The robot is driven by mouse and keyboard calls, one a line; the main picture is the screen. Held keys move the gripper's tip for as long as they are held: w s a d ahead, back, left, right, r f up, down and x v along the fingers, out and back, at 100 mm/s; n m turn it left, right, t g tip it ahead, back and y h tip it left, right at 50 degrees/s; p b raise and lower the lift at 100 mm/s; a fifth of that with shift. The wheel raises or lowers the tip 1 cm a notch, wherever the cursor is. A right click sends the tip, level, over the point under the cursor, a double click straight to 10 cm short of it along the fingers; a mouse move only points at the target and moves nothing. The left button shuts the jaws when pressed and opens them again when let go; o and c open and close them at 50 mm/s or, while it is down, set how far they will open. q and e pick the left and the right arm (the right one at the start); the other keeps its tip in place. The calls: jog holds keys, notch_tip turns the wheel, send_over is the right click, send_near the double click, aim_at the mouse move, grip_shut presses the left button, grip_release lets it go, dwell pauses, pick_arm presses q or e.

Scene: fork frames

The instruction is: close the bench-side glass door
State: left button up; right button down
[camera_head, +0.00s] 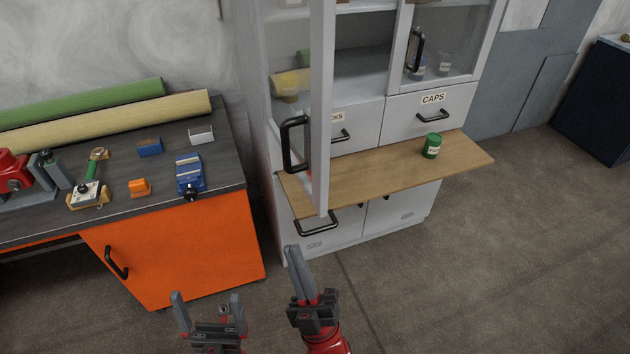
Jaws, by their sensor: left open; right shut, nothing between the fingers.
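The bench-side glass door (321,110) is the left door of the grey cabinet. It stands open, swung out towards me and seen almost edge-on, its lower end over the wooden shelf's left part. Its black handle (287,146) is on the left face in this view. My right gripper (292,250) is shut and empty, below the door's lower end in the picture and apart from the handle. My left gripper (207,300) is open and empty, lower and further left, in front of the orange bench cupboard.
The pull-out wooden shelf (390,180) juts from the cabinet and carries a green can (432,146). The other glass door (450,40) is shut. The workbench (130,215) on the left holds rolls, a blue vise (190,175) and small tools. The floor at right is clear.

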jog(key=w+a+r+n+g+h+p, duration=0.1)
jog(key=a+r+n+g+h+p, duration=0.1)
jog(key=a+r+p, duration=0.25)
jog(key=n+g+h+p, duration=0.3)
jog(key=g+h+p, duration=0.3)
jog(key=h+p, duration=0.3)
send_over(313, 185)
jog(key=s, duration=0.5)
jog(key=shift+h, duration=0.6)
notch_tip(313, 185, down, 4)
jog(key=shift+s+a+b, duration=0.1)
jog(key=shift+b, duration=0.3)
